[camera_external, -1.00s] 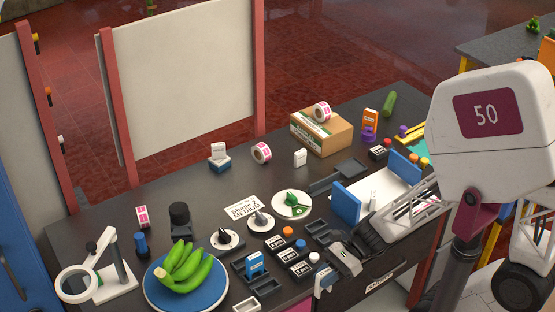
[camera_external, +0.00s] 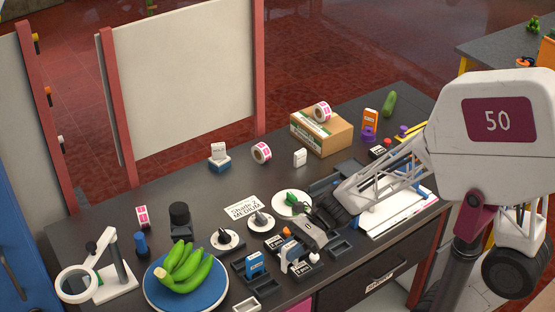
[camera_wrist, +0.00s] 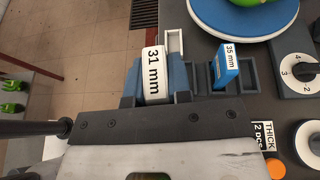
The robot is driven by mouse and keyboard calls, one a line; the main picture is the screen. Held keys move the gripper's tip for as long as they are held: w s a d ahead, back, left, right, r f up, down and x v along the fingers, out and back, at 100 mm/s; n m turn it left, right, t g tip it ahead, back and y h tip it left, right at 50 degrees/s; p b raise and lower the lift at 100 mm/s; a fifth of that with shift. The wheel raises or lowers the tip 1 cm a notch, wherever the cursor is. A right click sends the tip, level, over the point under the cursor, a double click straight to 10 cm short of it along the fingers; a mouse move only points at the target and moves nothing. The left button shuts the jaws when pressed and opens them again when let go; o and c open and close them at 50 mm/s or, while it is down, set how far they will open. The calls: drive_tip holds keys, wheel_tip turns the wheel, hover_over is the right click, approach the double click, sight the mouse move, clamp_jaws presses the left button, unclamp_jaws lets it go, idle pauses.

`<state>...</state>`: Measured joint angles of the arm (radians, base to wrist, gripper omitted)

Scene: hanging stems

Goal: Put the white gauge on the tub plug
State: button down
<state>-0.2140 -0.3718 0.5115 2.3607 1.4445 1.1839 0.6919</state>
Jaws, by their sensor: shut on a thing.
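The white gauge, marked 31 mm (camera_wrist: 153,78), is between the fingers of my gripper (camera_wrist: 155,90) in the wrist view. My gripper is shut on it and holds it above the table. In the external view my gripper (camera_external: 290,262) is over the row of black label blocks near the front edge, and the gauge is partly hidden there. I cannot tell for sure which thing is the tub plug; a black round piece on a dark base (camera_external: 179,214) stands at the left, apart from my gripper.
A blue gauge marked 35 mm (camera_wrist: 226,66) stands in a dark slotted holder; it also shows in the external view (camera_external: 255,262). Green bananas lie on a blue plate (camera_external: 157,297). The table's back left is fairly clear.

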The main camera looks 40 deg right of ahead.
drive_tip(key=w+a+r+n+g, duration=0.1)
drive_tip(key=w+a+r, duration=0.2)
drive_tip(key=w+a, duration=0.55)
drive_tip(key=w+a+r+n+g, duration=0.1)
drive_tip(key=w+a+r, duration=0.35)
drive_tip(key=w, duration=0.75)
wheel_tip(320, 180, up, 2)
drive_tip(key=n+g+h, duration=0.1)
drive_tip(key=n+g, duration=0.1)
hover_over(138, 236)
drive_tip(key=shift+d, duration=0.1)
drive_tip(key=shift+f, duration=2.45)
drive_tip(key=shift+f, duration=0.1)
drive_tip(key=shift+f, duration=2.4)
drive_tip(key=shift+f, duration=0.2)
drive_tip(key=c, duration=1.1)
unclamp_jaws()
